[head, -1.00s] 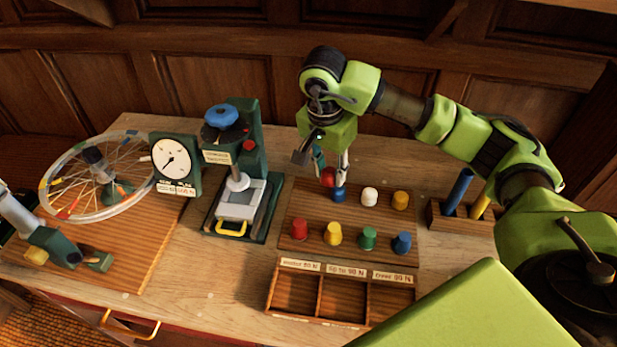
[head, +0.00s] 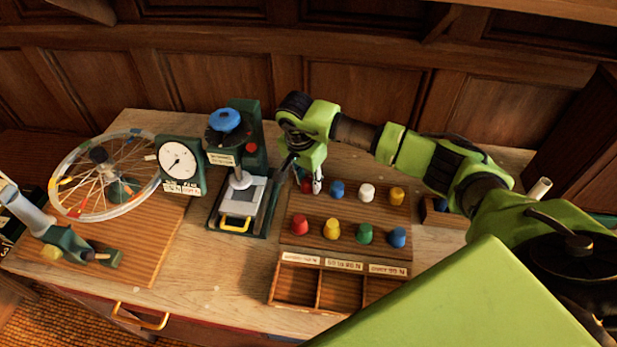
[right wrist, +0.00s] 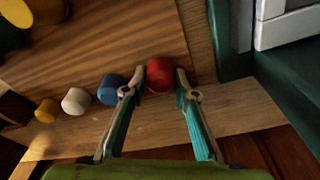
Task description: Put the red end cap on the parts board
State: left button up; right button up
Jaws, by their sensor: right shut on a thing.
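The red end cap (head: 306,187) is between the fingers of my right gripper (head: 309,184), at the back left corner of the parts board (head: 350,211). In the right wrist view the cap (right wrist: 160,75) sits between both fingertips (right wrist: 156,84), close to the board's edge. I cannot tell whether its underside touches the board. A blue cap (head: 337,188) stands beside it on the board, with a white cap (head: 366,192) and a yellow cap (head: 397,196) further right. My left gripper is not in view.
The front row holds another red cap (head: 300,224), then yellow, green and blue caps. A divided wooden tray (head: 318,289) stands in front. A green press (head: 240,180), a dial gauge (head: 178,163) and a spoked wheel (head: 103,178) are to the left.

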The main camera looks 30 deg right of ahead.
aim_at(304, 184)
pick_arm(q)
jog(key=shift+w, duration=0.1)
pick_arm(e)
jog(key=shift+f, duration=0.15)
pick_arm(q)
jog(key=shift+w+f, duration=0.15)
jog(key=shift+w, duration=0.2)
pick_arm(e)
jog(key=o, duration=1.2)
pick_arm(q)
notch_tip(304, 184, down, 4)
jog(key=b, duration=0.4)
pick_arm(e)
notch_tip(304, 184, up, 12)
jog(key=a, duration=0.1)
jog(key=shift+s+a, duration=0.35)
jog(key=shift+s, duration=0.05)
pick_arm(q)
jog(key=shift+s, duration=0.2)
